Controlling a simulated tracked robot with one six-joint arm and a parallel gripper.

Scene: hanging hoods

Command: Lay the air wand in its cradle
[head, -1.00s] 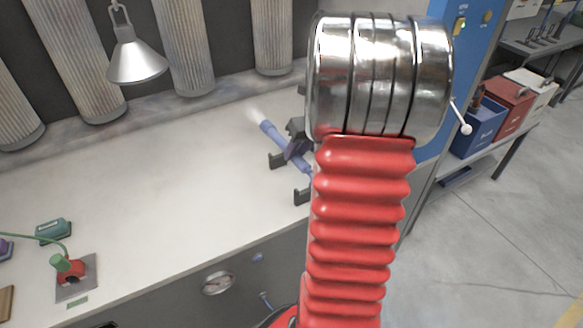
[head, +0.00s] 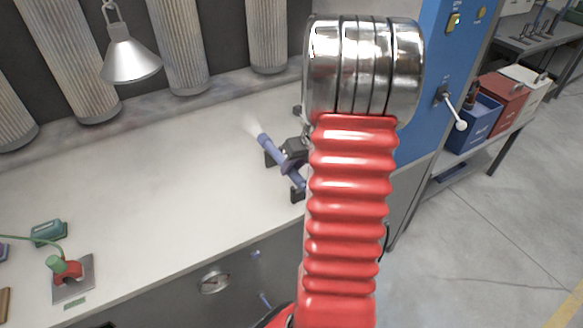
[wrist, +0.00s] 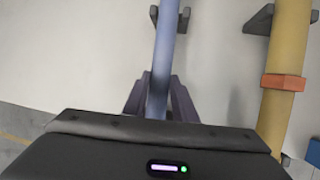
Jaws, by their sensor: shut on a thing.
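The air wand (head: 268,146) is a blue-violet tube, with a faint whitish plume at its far tip in the head view. My gripper (head: 294,152) is shut on the wand's middle. In the wrist view the wand (wrist: 164,45) runs straight up between my two fingers (wrist: 160,95). The cradle's dark brackets (head: 298,194) stand on the bench under the wand's line. In the wrist view, dark prongs (wrist: 153,14) show on both sides of the wand's far part. I cannot tell whether the wand touches the brackets. My arm hides its near end.
A yellow tube (wrist: 288,50) with an orange band lies parallel at right in the wrist view, by another dark bracket (wrist: 258,19). A blue cabinet (head: 437,90) stands right.

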